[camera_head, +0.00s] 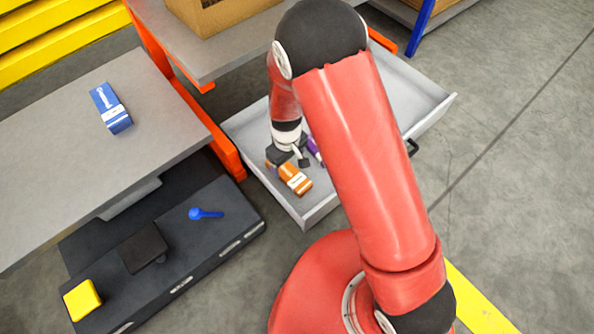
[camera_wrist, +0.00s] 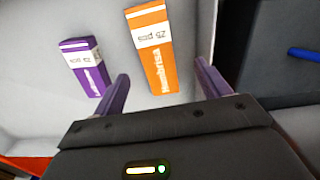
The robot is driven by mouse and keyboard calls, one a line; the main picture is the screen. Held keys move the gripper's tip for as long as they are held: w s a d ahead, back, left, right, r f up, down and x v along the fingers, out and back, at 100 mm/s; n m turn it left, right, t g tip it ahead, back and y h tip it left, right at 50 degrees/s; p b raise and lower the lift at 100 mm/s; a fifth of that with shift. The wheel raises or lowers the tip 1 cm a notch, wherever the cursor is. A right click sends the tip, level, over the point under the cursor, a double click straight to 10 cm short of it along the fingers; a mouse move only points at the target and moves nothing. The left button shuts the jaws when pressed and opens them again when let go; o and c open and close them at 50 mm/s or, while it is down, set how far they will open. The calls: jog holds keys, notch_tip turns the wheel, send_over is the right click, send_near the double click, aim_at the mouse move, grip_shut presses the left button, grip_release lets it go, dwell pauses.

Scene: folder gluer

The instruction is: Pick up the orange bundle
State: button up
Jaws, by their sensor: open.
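The orange bundle (camera_head: 295,178) is a small orange box with a white band, lying in the open grey drawer near its front left corner. In the wrist view the orange bundle (camera_wrist: 152,48) lies ahead of the fingers, its near end between their lines. My gripper (camera_head: 291,157) is inside the drawer, just beyond the bundle. In the wrist view my gripper (camera_wrist: 162,90) is open, with nothing between its two fingers. A purple bundle (camera_wrist: 84,66) with a white band lies to the left of the orange one. In the head view the purple bundle (camera_head: 315,149) is partly hidden by my arm.
The drawer (camera_head: 312,215) has raised walls close to the bundle. A grey table (camera_head: 150,140) at left bears a blue bundle (camera_head: 111,108). Below it, a dark platform (camera_head: 235,197) bears a blue object (camera_head: 205,213) and a yellow block (camera_head: 82,299). A cardboard box (camera_head: 225,14) stands behind.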

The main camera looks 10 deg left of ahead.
aim_at(288, 172)
jog(key=f, duration=0.2)
jog(key=f+b, duration=0.1)
jog(key=f, duration=0.1)
jog(key=w+f, duration=0.1)
jog(key=f, duration=0.2)
jog(key=shift+a+b, duration=0.1)
jog(key=shift+b, duration=0.2)
jog(key=shift+c, duration=0.2)
jog(key=c, duration=1.1)
jog(key=shift+r, duration=0.1)
